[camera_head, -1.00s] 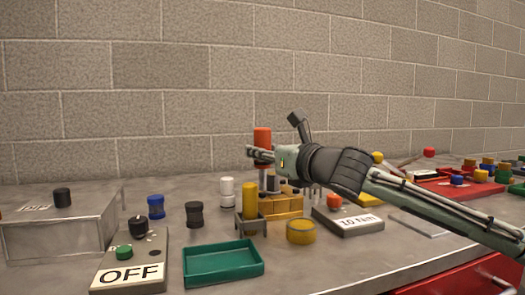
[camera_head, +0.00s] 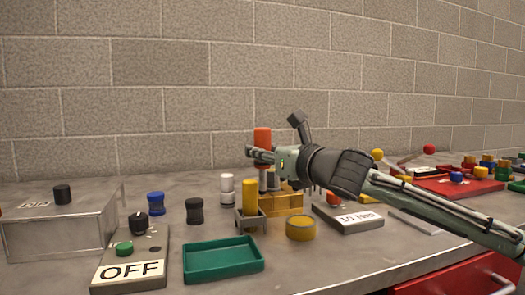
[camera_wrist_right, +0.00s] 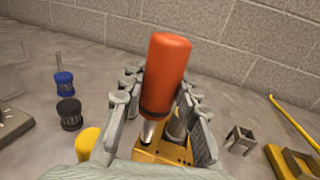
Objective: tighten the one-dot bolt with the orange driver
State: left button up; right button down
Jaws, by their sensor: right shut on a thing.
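The orange driver (camera_head: 262,138) stands upright in my right gripper (camera_head: 261,156). The fingers are shut around its lower handle; in the right wrist view the orange handle (camera_wrist_right: 166,72) rises between both fingers. Its metal shank points down at the yellow block (camera_head: 290,203), which also shows in the right wrist view (camera_wrist_right: 146,157). A grey cylindrical bolt (camera_wrist_right: 177,127) stands beside the shank on the block. The driver's tip is hidden, so I cannot tell whether it touches a bolt. My left gripper is not in view.
A yellow driver (camera_head: 250,195) in a grey stand and a yellow round cap (camera_head: 300,229) are close to the block. A green tray (camera_head: 222,263), an OFF panel (camera_head: 130,254) and a labelled switch box (camera_head: 348,219) stand nearer the front. Bare table lies behind the block.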

jog(key=shift+f, duration=0.4)
dwell(1.1)
jog(key=shift+s, duration=0.1)
notch_tip(320, 180, up, 8)
jog(key=p, duration=0.8)
jog(key=shift+f, duration=0.2)
